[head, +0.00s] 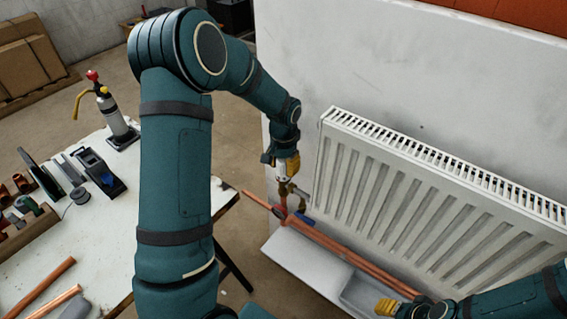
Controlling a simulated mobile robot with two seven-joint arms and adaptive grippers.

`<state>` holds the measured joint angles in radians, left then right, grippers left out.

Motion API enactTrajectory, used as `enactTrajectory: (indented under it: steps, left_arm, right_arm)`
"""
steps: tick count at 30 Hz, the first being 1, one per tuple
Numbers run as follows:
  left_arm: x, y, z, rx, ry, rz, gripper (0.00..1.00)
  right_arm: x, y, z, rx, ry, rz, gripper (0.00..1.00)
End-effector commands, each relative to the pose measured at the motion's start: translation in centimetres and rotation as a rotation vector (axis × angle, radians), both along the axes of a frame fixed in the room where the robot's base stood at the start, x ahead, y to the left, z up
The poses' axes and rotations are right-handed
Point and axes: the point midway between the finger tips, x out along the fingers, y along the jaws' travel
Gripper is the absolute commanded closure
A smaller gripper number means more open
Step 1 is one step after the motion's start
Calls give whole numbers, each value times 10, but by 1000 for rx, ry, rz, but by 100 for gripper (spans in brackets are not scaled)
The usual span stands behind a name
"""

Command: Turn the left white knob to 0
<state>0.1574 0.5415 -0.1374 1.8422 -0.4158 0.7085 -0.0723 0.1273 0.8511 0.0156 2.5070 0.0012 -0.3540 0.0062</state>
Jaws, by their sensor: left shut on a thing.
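The left white knob (283,172) is at the left end of the white radiator (430,205), on top of brass pipework. Only a small pale part of it shows between my fingers, so its number and mark are hidden. My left gripper (286,168) reaches down from above with yellow fingers shut on the knob. My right gripper (387,307) is low at the lower right, in front of the radiator and near the copper pipes. Its yellow fingertips show, but I cannot tell whether they are open. No second white knob can be made out.
Copper pipes (345,253) run below the radiator, with a red handle (279,211) and a blue handle (307,221) near the left valve. A pale wall (340,60) rises behind.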

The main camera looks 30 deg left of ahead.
Motion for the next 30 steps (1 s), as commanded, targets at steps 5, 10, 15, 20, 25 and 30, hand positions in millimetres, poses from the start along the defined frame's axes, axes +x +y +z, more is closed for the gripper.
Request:
enactTrajectory:
  steps: [5, 10, 15, 20, 25, 30]
  left_arm:
    - [-1, 0, 0, -1, 3, -166, 93]
    - [-1, 0, 0, -1, 3, -326, 93]
    - [-1, 0, 0, -2, 2, -474, 93]
    - [-1, 0, 0, -1, 3, -590, 93]
    - [-1, 0, -1, -2, 2, -682, 93]
    - [-1, 0, -1, -1, 3, -738, 93]
  right_arm:
    - [2, 0, 6, -1, -4, -3, 53]
    - [3, -1, 11, -2, -7, -6, 53]
    - [5, -1, 15, -2, -11, -8, 53]
    - [6, -1, 19, -3, -14, -11, 53]
    - [7, -1, 22, -4, -16, -13, 53]
    - [8, -1, 24, -4, -18, -14, 53]
